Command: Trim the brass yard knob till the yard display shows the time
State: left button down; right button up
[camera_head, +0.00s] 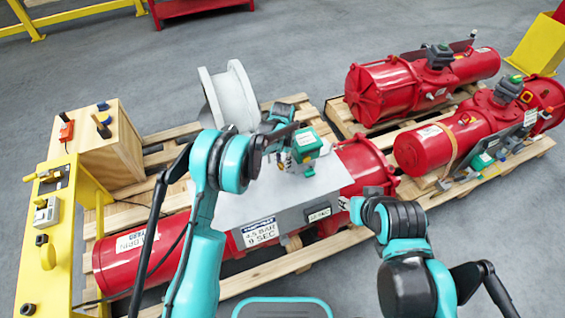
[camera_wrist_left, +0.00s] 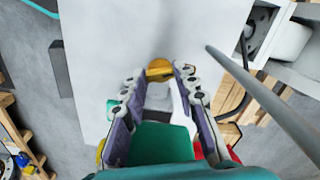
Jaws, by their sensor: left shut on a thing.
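The brass knob (camera_wrist_left: 160,69) shows at the top middle of the left wrist view, against a pale grey panel (camera_wrist_left: 105,45). My left gripper (camera_wrist_left: 161,78) is shut on it, with one finger on each side. In the head view my left gripper (camera_head: 284,164) is over the grey panel of the middle red actuator (camera_head: 120,262), and the knob is mostly hidden there. A yellow stand (camera_head: 60,275) at the left carries a small grey display unit (camera_head: 46,213). Its reading is too small to tell. My right gripper (camera_head: 345,204) is by the panel's right end, its fingers unclear.
A plate (camera_head: 259,231) on the panel reads 4.5 BAR, 9 SEC. A wooden box (camera_head: 98,150) with controls stands behind the yellow stand. A white flanged wheel (camera_head: 230,98) stands behind the actuator. Two more red actuators (camera_head: 385,90) lie on pallets at the right.

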pick_arm(q)
jog(key=n, duration=0.3)
jog(key=shift+n+b, duration=0.3)
jog(key=shift+b, duration=0.1)
jog(key=shift+n+b, duration=0.3)
jog(key=shift+n, duration=1.5)
jog(key=c, duration=1.2)
grip_release()
jog(key=shift+o, duration=0.2)
